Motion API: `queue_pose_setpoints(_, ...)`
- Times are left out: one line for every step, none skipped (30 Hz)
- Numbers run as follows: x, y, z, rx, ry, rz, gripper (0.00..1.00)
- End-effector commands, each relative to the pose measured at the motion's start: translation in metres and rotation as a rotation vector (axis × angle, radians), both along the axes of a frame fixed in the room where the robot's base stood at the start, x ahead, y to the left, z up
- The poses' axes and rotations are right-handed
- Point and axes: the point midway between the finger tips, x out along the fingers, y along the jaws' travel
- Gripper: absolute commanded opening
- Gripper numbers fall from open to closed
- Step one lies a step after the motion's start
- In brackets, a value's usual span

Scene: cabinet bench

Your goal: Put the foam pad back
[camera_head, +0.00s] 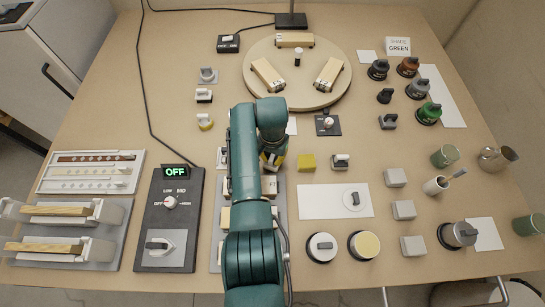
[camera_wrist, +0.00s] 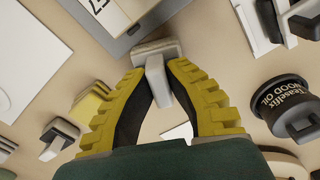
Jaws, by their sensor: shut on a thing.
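My gripper (camera_wrist: 158,82) is shut on the upright grey handle of a small pad (camera_wrist: 155,48). The pad has a pale, flat block at its far end, beyond the fingertips. I take it to be the foam pad, but its material is hard to tell. In the head view my gripper (camera_head: 272,158) is above the bench, just left of a yellow block (camera_head: 307,163). My arm hides most of the held pad there. Whether the pad touches the bench is unclear.
A grey tray (camera_head: 215,255) with pale blocks lies partly under my arm. A handled block (camera_head: 340,162) stands right of the yellow block. A round turntable (camera_head: 298,92) is behind. A white sheet (camera_head: 318,202) is in front right. A dark-lidded tin (camera_wrist: 290,105) is close in the wrist view.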

Motion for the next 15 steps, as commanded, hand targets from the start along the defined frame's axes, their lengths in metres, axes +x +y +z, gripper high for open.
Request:
queue_pose_setpoints(-0.0004, 0.0000, -0.0038, -0.001, 0.001, 0.000, 0.00)
queue_pose_setpoints(-0.0004, 0.0000, -0.0036, -0.001, 0.001, 0.000, 0.16)
queue_pose_setpoints(-0.0003, -0.0001, -0.0026, -0.001, 0.001, 0.000, 0.23)
queue_pose_setpoints(-0.0003, -0.0001, -0.0025, 0.000, 0.001, 0.000, 0.29)
queue_pose_setpoints(-0.0003, -0.0001, -0.0025, 0.000, 0.001, 0.000, 0.35)
queue_pose_setpoints(-0.0003, -0.0001, -0.0025, 0.000, 0.001, 0.000, 0.35)
queue_pose_setpoints(-0.0003, -0.0001, -0.0025, 0.000, 0.001, 0.000, 0.35)
queue_pose_setpoints(-0.0003, 0.0000, -0.0024, 0.000, 0.001, 0.000, 0.35)
queue_pose_setpoints(-0.0003, 0.0000, -0.0024, 0.000, 0.001, 0.000, 0.35)
queue_pose_setpoints(-0.0003, 0.0000, -0.0024, 0.000, 0.001, 0.000, 0.35)
queue_pose_setpoints(-0.0003, 0.0000, -0.0024, 0.000, 0.001, 0.000, 0.35)
queue_pose_setpoints(-0.0003, 0.0000, -0.0023, 0.000, 0.001, 0.000, 0.35)
queue_pose_setpoints(-0.0003, 0.0000, -0.0018, 0.000, 0.001, 0.000, 0.35)
queue_pose_setpoints(-0.0002, 0.0000, -0.0004, 0.000, 0.001, 0.000, 0.35)
queue_pose_setpoints(0.0000, 0.0000, 0.0031, 0.000, 0.000, 0.000, 0.35)
